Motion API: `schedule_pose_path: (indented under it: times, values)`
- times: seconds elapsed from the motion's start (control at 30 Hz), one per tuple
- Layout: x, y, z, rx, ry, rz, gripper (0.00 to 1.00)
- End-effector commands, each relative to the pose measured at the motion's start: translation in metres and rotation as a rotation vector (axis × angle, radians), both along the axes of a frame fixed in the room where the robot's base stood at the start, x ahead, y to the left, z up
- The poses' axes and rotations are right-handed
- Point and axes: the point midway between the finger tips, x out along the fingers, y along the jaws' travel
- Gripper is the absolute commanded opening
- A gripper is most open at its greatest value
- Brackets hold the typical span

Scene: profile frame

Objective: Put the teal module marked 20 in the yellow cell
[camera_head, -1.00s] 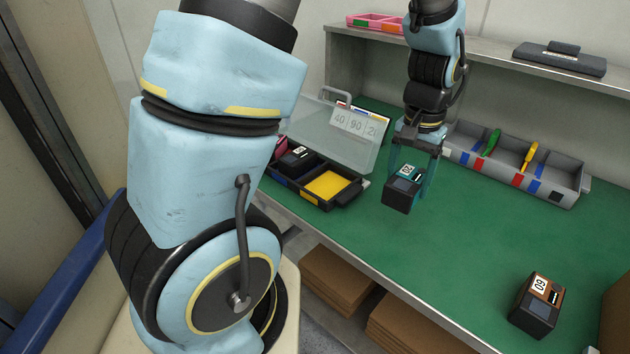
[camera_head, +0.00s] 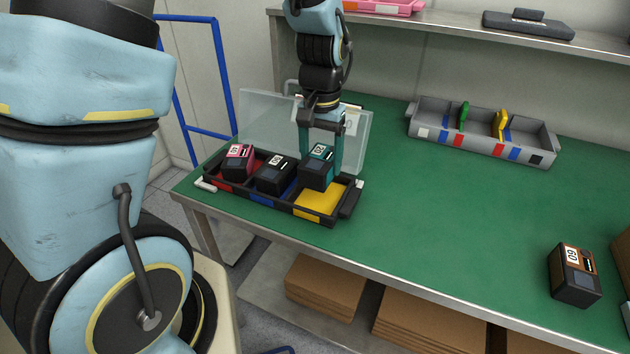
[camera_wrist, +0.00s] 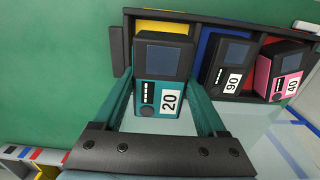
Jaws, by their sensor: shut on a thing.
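My gripper (camera_head: 322,143) is shut on the teal module (camera_head: 317,171), with one finger on each side. In the wrist view the teal module (camera_wrist: 164,75) shows its white label 20. It is held over the rear part of the yellow cell (camera_head: 320,203), at the right end of the black case (camera_head: 270,208). Yellow floor shows in front of it and to its right. How far its underside is above the floor is hard to tell. In the wrist view the yellow cell (camera_wrist: 162,26) shows past the module's far end.
A black module marked 90 (camera_head: 275,175) sits in the blue cell, and a pink module (camera_head: 238,160) in the red cell. The clear lid (camera_head: 262,118) stands open behind. A grey divided tray (camera_head: 480,140) and a brown module (camera_head: 574,274) are right. The green table's middle is clear.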

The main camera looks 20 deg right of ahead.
Motion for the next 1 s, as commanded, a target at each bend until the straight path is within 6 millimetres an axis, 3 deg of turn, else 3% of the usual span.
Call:
schedule_pose_path:
  times: [0.43, 0.87, 0.9, 1.0]
  values:
    - [0.0, 0.0, -0.053, 0.001, 0.002, 0.001, 0.06]
    - [0.0, 0.0, -0.061, -0.001, -0.001, 0.001, 0.06]
    - [0.0, 0.0, -0.062, -0.001, -0.001, 0.001, 0.76]
    - [0.0, 0.0, -0.061, -0.001, -0.001, 0.001, 0.87]
